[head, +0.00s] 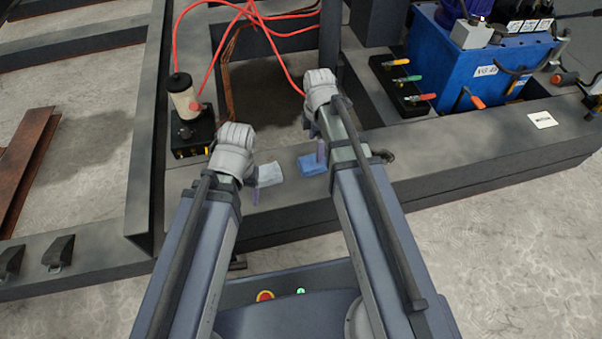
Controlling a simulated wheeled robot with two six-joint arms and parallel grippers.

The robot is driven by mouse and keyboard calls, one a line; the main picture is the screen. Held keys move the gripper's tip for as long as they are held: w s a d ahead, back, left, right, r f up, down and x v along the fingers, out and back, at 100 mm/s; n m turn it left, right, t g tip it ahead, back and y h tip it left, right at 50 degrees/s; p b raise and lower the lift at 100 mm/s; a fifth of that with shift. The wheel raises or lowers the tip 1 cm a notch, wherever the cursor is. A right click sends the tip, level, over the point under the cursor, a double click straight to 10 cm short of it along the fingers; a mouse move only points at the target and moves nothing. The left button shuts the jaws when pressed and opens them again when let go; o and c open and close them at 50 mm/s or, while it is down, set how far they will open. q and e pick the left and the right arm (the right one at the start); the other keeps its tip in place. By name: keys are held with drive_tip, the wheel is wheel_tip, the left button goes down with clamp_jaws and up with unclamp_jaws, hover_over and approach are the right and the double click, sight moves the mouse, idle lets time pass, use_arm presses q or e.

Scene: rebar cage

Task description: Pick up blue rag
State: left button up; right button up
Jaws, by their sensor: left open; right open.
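The blue rag (309,166) lies flat on the grey steel beam (285,207), near the middle of the head view. A paler, grey-blue rag (270,175) lies to its left on the same beam. My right gripper (318,147) is open and empty. One finger shows just above the blue rag in the picture; whether it touches the rag I cannot tell. My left gripper (256,185) is open beside the left edge of the paler rag. The arm partly hides its jaws.
A black-based cylinder (185,105) with red hoses stands at the left. A blue hydraulic unit (465,70) and a black valve block (403,85) stand at the right. Rusty bars (28,155) lie far left.

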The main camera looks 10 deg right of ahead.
sight(313, 161)
drive_tip(key=shift+w+f+n, duration=0.3)
drive_tip(key=shift+f+n, duration=0.1)
drive_tip(key=f+b, duration=0.8)
drive_tip(key=shift+a, duration=0.25)
drive_tip(key=shift+r, duration=0.15)
drive_tip(key=c, duration=1.2)
drive_tip(key=shift+r, duration=0.1)
drive_tip(key=shift+c, duration=0.2)
wheel_tip(313, 161, up, 10)
drive_tip(key=p, duration=1)
